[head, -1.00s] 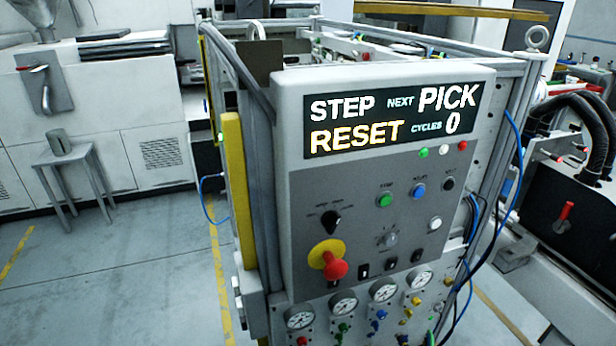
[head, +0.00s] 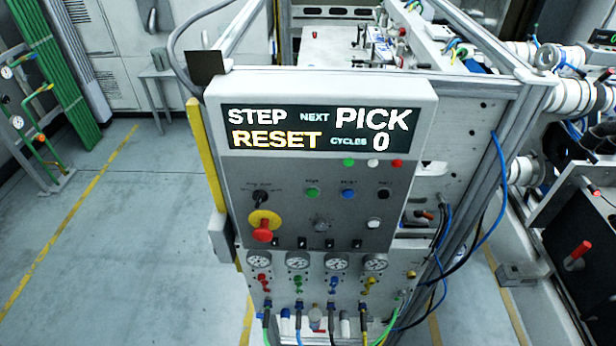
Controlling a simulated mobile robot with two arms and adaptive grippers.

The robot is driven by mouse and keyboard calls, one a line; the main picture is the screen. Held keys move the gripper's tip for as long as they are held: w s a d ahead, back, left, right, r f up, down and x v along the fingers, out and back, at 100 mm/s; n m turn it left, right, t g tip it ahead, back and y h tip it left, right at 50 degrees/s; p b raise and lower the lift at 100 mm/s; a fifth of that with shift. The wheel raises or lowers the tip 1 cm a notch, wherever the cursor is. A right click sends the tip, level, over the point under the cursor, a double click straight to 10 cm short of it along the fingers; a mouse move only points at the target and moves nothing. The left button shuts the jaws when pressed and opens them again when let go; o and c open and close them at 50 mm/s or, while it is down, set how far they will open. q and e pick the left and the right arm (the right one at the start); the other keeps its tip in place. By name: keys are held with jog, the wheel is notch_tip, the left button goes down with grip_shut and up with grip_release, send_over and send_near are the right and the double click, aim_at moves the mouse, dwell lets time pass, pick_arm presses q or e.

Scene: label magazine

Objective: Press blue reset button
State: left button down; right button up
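The blue reset button (head: 348,194) sits on the grey control panel (head: 240,185), between a green button (head: 312,193) on its left and a black button (head: 384,194) on its right. The display (head: 310,130) above reads STEP RESET, NEXT PICK, CYCLES 0. Neither of my grippers shows in the head view.
Gauges (head: 298,261) and coloured valves line the panel's lower part. Hoses (head: 388,325) hang below. Blue cables (head: 494,215) run along the right of the frame. A small stool (head: 162,88) stands behind. The floor (head: 110,240) on the left is clear.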

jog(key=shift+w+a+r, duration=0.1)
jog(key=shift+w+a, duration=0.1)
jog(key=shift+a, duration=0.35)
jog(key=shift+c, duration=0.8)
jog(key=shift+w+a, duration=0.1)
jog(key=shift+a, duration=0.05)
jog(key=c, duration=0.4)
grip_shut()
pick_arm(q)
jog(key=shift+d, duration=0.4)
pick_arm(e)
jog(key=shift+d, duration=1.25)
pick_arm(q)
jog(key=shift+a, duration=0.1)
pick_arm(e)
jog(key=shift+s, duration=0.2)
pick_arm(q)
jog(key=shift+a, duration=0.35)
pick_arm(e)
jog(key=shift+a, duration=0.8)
